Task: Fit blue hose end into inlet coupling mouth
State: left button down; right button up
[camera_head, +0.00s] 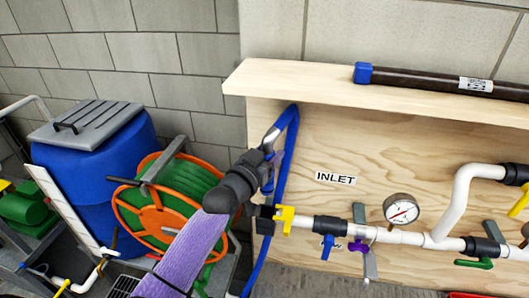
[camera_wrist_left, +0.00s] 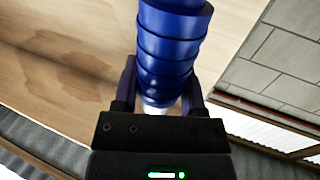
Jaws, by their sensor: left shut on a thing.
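My left gripper (camera_head: 274,168) comes in from the lower left and is shut on the blue hose (camera_head: 284,172), beside the left edge of the wooden panel. In the left wrist view the ribbed blue hose (camera_wrist_left: 168,50) runs between the two fingers of the left gripper (camera_wrist_left: 158,92), with a small pale part showing near the palm. The inlet coupling (camera_head: 262,212) is a black fitting at the left end of the pipe line, just below and left of the INLET label. The gripper is above it. My wrist and the hose crowd its mouth, so I cannot tell whether they touch.
A yellow-handled valve (camera_head: 285,218) follows the coupling, then blue and purple valves and a gauge (camera_head: 401,209). A wooden shelf (camera_head: 300,80) overhangs the panel and carries a dark tube (camera_head: 425,79). A hose reel (camera_head: 165,210) and blue barrel (camera_head: 90,170) stand left.

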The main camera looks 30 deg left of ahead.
aim_at(268, 190)
pick_arm(q)
jog(key=shift+w+f, duration=0.1)
jog(key=shift+f, duration=0.2)
notch_tip(268, 190, down, 5)
jog(key=b, duration=0.4)
jog(key=shift+b, duration=0.35)
jog(key=shift+f, duration=0.15)
jog(key=shift+p, duration=0.3)
dwell(0.6)
jog(key=shift+f+b, duration=2.45)
jog(key=shift+f, duration=0.4)
jog(key=shift+c, duration=0.3)
grip_release()
